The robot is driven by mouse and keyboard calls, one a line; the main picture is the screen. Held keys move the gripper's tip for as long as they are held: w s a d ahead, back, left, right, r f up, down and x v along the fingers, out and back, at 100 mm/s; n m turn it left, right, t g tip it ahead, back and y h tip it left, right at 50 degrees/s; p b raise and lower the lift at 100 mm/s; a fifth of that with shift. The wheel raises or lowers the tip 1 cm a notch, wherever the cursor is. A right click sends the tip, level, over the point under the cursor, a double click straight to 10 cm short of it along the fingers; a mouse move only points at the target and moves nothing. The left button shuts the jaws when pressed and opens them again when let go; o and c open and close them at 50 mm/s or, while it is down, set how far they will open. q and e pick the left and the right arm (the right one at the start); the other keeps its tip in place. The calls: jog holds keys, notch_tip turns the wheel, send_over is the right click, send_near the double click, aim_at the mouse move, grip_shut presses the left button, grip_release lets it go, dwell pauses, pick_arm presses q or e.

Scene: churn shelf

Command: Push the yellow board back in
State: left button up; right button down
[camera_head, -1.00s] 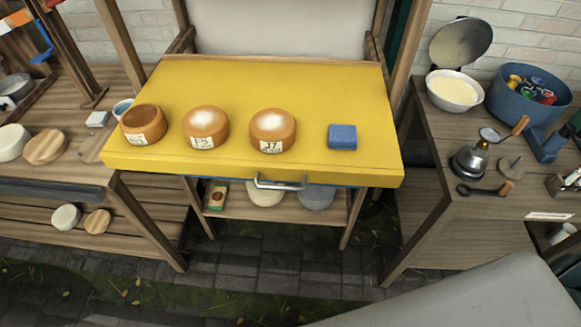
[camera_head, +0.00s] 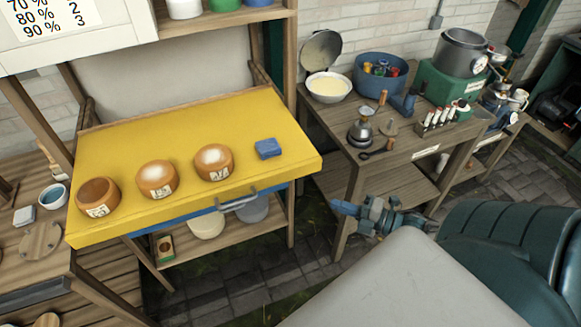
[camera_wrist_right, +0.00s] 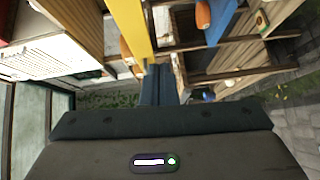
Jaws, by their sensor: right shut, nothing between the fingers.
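The yellow board (camera_head: 210,140) is a wide, flat slab with a metal handle (camera_head: 237,201) at its front edge. It juts out from the wooden shelf frame toward me, with a blue strip under its front edge. On it stand three round orange-brown pieces with labels (camera_head: 97,197), (camera_head: 157,179), (camera_head: 214,162) and a blue block (camera_head: 268,148). My right gripper (camera_head: 340,207) is shut and empty, in front of and to the right of the board, apart from it. In the right wrist view its fingers (camera_wrist_right: 158,82) are together below the board's yellow edge (camera_wrist_right: 131,30). My left gripper is out of view.
A wooden bench (camera_head: 350,152) to the right holds a white bowl (camera_head: 328,88), a blue pot (camera_head: 380,75) and a small metal kettle (camera_head: 361,132). A lower shelf (camera_head: 185,250) under the board holds pale round things. Paved floor lies open in front.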

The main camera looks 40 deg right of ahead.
jog(key=a+r+n+y, duration=0.1)
jog(key=a+r, duration=0.2)
jog(key=r, duration=0.1)
jog(key=b, duration=0.8)
send_near(280, 178)
jog(key=w+a, duration=0.3)
jog(key=shift+w+b, duration=0.4)
jog(key=shift+w, duration=0.6)
jog(key=shift+w+d, duration=0.1)
jog(key=shift+w, duration=0.05)
